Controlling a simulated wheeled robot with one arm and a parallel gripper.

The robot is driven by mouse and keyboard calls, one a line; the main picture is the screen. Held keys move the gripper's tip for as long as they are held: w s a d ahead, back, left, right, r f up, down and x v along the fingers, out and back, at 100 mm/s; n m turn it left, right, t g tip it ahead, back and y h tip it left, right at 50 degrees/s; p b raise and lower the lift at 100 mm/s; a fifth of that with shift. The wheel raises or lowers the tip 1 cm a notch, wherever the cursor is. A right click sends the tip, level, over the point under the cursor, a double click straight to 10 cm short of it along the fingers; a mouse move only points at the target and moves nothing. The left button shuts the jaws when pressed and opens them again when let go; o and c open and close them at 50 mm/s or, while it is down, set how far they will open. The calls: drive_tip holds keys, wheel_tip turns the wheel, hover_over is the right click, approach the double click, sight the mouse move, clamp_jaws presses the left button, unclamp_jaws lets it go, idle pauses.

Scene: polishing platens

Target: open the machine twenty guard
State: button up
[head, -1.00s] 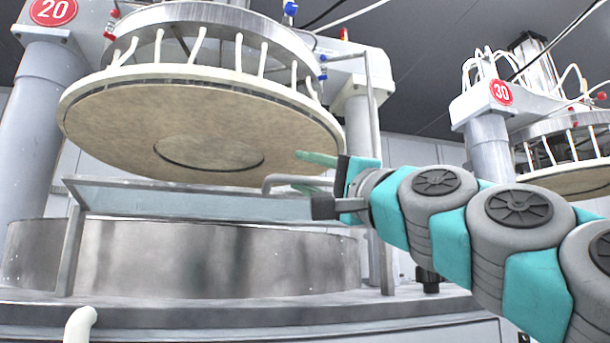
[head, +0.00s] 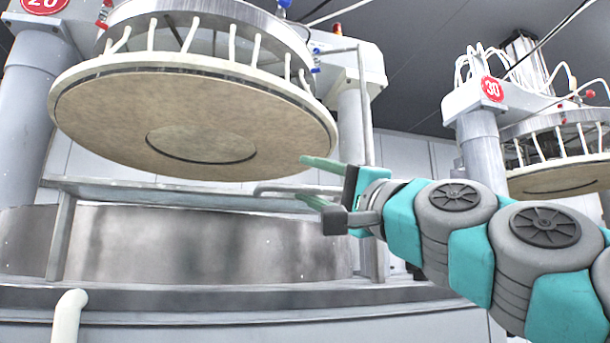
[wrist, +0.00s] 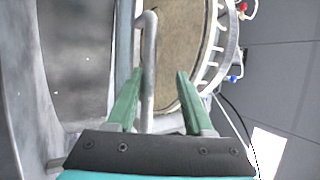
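Machine twenty, with its red 20 sign (head: 43,3) cut off by the top edge, stands at the left. Its guard shows as a low, pale framed panel (head: 150,190) between the round upper platen (head: 100,115) and the steel basin (head: 200,245). A grey bent bar (head: 275,188), seemingly the guard's handle, sticks out at the panel's right end. My gripper (head: 308,180) is at this bar, its green fingers parted. In the wrist view the bar (wrist: 148,70) runs between the open fingers (wrist: 157,100), closer to the left one. Contact cannot be told.
An upright grey post (head: 367,110) stands just behind my gripper. Machine thirty, with a red 30 sign (head: 492,89), is at the right. A white hose (head: 68,315) rises at the front left.

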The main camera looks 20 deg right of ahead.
drive_tip(key=f, duration=0.1)
drive_tip(key=s+d+f, duration=0.1)
drive_tip(key=s+f, duration=0.1)
drive_tip(key=f, duration=0.1)
drive_tip(key=shift+d, duration=0.3)
idle(0.7)
drive_tip(key=v, duration=0.7)
drive_tip(key=shift+s+f, duration=0.2)
drive_tip(key=shift+s, duration=0.15)
drive_tip(key=shift+d, duration=0.15)
